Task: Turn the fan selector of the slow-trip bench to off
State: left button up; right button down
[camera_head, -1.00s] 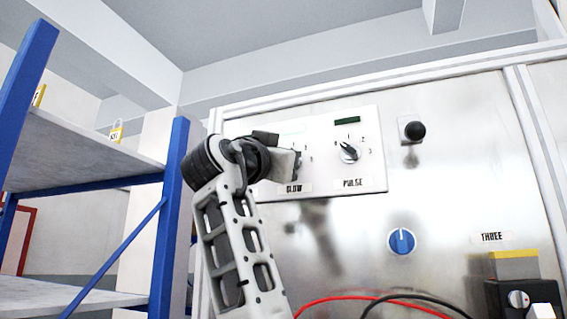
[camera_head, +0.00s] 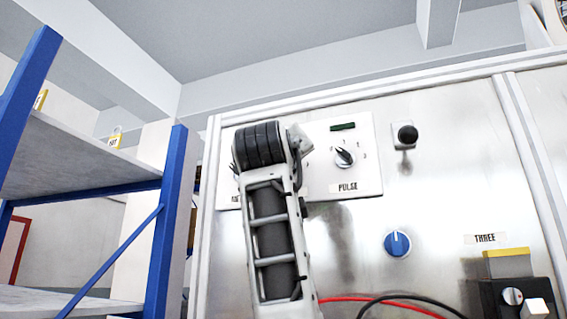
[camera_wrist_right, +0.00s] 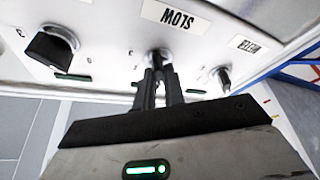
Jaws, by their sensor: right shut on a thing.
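The white selector panel (camera_head: 355,125) is on the steel front of the bench. In the right wrist view, seen upside down, the middle selector knob (camera_wrist_right: 157,58) stands by the SLOW label (camera_wrist_right: 174,17). My right gripper (camera_wrist_right: 158,75) is shut on this middle knob, with its fingers covering most of it. Another small knob (camera_wrist_right: 223,76) with a label hard to read (camera_wrist_right: 248,45) is to its right. In the head view my right arm hides the gripper and the left part of the panel. My left gripper is not in view.
The PULSE knob (camera_head: 345,157) is right of my arm, also in the wrist view (camera_wrist_right: 53,48). A black round handle (camera_head: 407,135) and a blue knob (camera_head: 397,243) are further right. Red and black cables (camera_head: 385,300) hang below. Blue-framed shelving (camera_head: 168,220) stands left.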

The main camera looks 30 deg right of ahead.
jog(key=shift+n+y, duration=0.8)
jog(key=shift+n, duration=0.7)
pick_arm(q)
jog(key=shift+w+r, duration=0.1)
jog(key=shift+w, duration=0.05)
pick_arm(e)
jog(key=c, duration=1.5)
grip_release()
jog(key=shift+n, duration=0.3)
